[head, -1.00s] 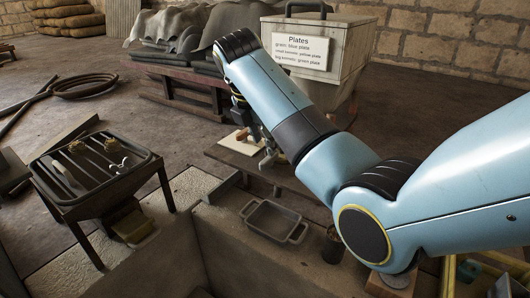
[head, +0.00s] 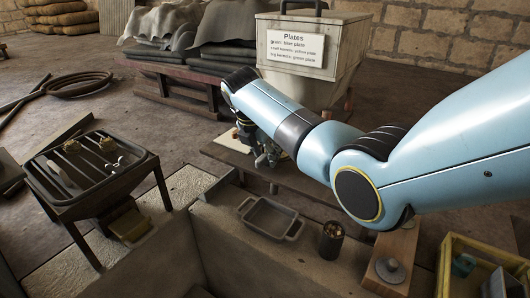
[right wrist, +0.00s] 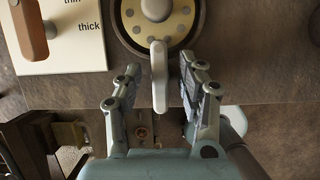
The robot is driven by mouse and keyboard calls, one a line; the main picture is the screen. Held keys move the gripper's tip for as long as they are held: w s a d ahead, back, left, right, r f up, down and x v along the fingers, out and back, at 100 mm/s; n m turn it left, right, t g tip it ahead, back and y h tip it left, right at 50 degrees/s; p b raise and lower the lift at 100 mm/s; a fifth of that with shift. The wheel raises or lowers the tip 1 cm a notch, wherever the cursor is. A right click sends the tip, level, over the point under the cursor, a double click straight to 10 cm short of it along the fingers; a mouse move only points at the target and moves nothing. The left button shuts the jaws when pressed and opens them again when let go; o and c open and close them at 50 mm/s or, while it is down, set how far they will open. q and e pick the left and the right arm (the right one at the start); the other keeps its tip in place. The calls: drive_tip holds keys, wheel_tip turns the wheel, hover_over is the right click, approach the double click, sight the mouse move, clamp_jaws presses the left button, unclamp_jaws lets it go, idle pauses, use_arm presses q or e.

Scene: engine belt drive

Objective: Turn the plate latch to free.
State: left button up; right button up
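In the right wrist view a round cream dial (right wrist: 178,27) with a ring of holes and a grey knob at its centre sits at the top. A pale lever (right wrist: 159,80), which looks like the plate latch, points down from the dial's lower edge. My right gripper (right wrist: 160,72) is open, with one finger on each side of the lever; I cannot tell whether either touches it. In the head view my right gripper (head: 266,156) is small and partly dark over the low bench (head: 225,155), and the latch is hidden there. My left gripper is not in view.
A white panel (right wrist: 60,50) marked "thin" and "thick", with a wooden handle (right wrist: 30,30), lies left of the dial. In the head view are a metal tray (head: 268,217), a grill stand (head: 90,165) and a "Plates" bin (head: 345,60).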

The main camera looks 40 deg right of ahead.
clamp_jaws()
